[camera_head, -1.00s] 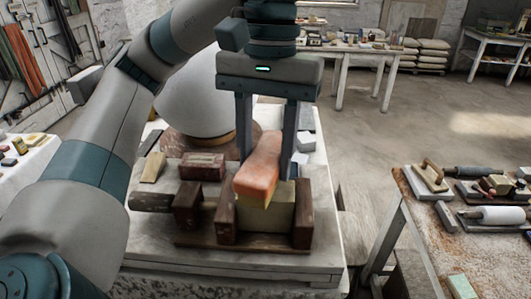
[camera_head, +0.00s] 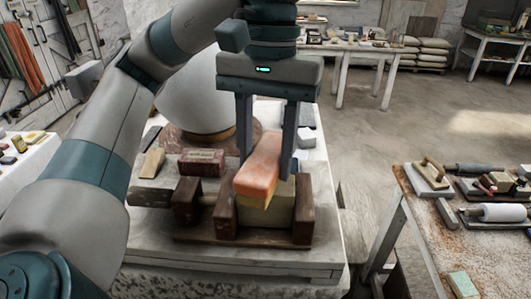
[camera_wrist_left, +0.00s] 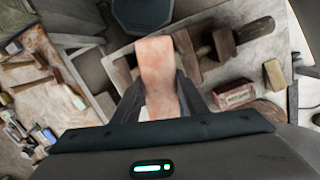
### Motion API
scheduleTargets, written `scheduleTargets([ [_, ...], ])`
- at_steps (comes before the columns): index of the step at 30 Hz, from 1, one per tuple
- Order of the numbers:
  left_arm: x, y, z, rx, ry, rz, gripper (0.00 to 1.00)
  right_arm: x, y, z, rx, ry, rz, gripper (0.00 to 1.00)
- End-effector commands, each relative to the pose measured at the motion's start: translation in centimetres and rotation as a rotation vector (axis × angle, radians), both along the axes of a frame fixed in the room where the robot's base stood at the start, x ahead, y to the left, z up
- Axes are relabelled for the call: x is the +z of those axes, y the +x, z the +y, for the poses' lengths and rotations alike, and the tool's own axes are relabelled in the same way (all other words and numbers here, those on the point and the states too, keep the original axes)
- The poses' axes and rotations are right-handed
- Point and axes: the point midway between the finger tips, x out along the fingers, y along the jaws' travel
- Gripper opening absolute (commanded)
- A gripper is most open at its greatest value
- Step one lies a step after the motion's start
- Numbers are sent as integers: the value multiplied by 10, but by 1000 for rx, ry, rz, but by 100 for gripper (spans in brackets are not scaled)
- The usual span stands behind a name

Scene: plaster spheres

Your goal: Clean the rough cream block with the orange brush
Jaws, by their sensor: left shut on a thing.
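The orange brush (camera_head: 260,165) is held between the two fingers of my left gripper (camera_head: 266,165). Its near end tilts down toward me, with yellow bristles under it. In the left wrist view the brush (camera_wrist_left: 157,70) sits between the fingers. The cream block (camera_head: 284,206) stands between two dark brown wooden uprights on a brown base board. The brush is over the block and hides part of it; I cannot tell whether the bristles touch it. My right gripper is not in view.
A dark red block (camera_head: 202,162) and a pale wedge (camera_head: 152,163) lie on the work table (camera_head: 325,235), left of the brush. A large plaster sphere (camera_head: 190,98) stands behind. A side table (camera_head: 425,235) with tools is at right. Floor between the tables is clear.

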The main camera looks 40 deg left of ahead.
Motion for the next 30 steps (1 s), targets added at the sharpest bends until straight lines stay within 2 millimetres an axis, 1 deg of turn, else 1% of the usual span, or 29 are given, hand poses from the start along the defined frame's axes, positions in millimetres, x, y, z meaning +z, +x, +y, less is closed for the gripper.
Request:
scheduleTargets([
  [7, 3, 9, 2, 2, -1, 1, 21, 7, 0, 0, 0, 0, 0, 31],
  [19, 2, 11, 3, 1, 0, 1, 21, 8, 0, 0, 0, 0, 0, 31],
  [30, 1, 21, 6, 1, -1, 0, 21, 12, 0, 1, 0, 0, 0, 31],
])
